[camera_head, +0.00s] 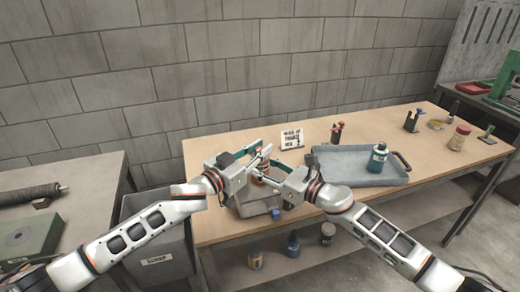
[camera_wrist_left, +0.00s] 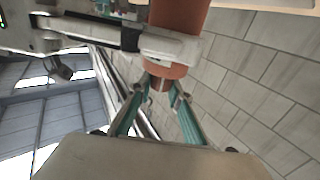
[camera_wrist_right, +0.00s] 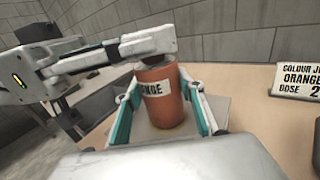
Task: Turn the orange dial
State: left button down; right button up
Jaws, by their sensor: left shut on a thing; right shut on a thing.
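An orange canister (camera_head: 261,171) with a white label reading "...NGE" stands upright over a grey tray (camera_head: 258,207) at the table's front left; it fills the middle of the right wrist view (camera_wrist_right: 164,108). My right gripper (camera_wrist_right: 165,122) has its teal fingers around the canister's body, shut on it. My left gripper (camera_wrist_left: 163,92) is shut on the narrower orange end, apparently the dial (camera_wrist_left: 158,80), at the canister's top. In the right wrist view the left fingers cover that top. Both grippers meet closely around the canister, so the dial's marks are hidden.
A card (camera_head: 292,139) reading "ORANGE DOSE 2" stands behind the grippers. A grey-blue tray (camera_head: 340,172) with a teal bottle (camera_head: 378,158) lies to the right. A jar (camera_head: 459,138) stands farther right. A dark bin (camera_head: 160,240) stands left of the table. A block wall is behind.

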pick_arm(q)
jog(key=shift+d, duration=0.15)
jog(key=shift+s+d+n+t+y, duration=0.1)
jog(key=shift+n+t+y, duration=0.2)
jog(key=shift+y, duration=0.1)
jog(key=shift+d+n+t+y, duration=0.1)
jog(key=shift+n+t+y, duration=0.3)
jog(key=shift+n+y, duration=0.2)
jog(key=shift+r+n+t+y, duration=0.2)
jog(key=shift+n+t+y, duration=0.9)
jog(key=shift+y, duration=0.6)
jog(key=shift+n+y, duration=0.3)
jog(key=shift+y, duration=0.2)
jog(key=shift+a+f, duration=0.1)
jog(key=shift+a, duration=0.15)
jog(key=c, duration=1.8)
grip_release()
jog(key=shift+a+f, duration=0.1)
